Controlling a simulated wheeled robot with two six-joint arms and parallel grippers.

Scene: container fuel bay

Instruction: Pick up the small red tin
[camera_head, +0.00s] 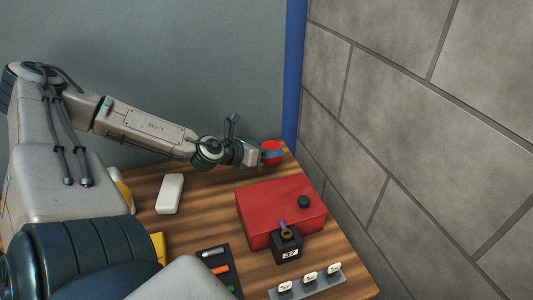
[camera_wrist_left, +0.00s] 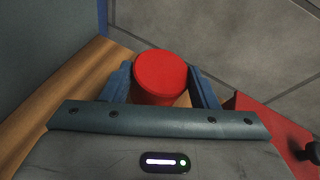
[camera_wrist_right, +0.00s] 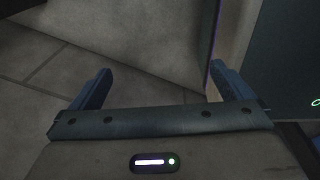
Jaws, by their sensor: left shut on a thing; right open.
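The small red tin (camera_head: 271,150) is at the far back corner of the wooden table in the head view. It also shows in the left wrist view (camera_wrist_left: 159,76), upright between the two blue fingers. My left gripper (camera_head: 270,154) is shut on the tin. Whether the tin touches the table or hangs just above it, I cannot tell. My right gripper (camera_wrist_right: 160,85) is open and empty in the right wrist view, facing a grey tiled floor and a wall. It does not show clearly in the head view.
A red box (camera_head: 280,208) with a black cap stands nearer on the table (camera_head: 205,212). A white block (camera_head: 170,194) lies left. A black padlock-like block (camera_head: 287,244), a marker tray (camera_head: 218,268) and a grey strip with white labels (camera_head: 308,283) are in front. A block wall (camera_head: 400,130) borders the right.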

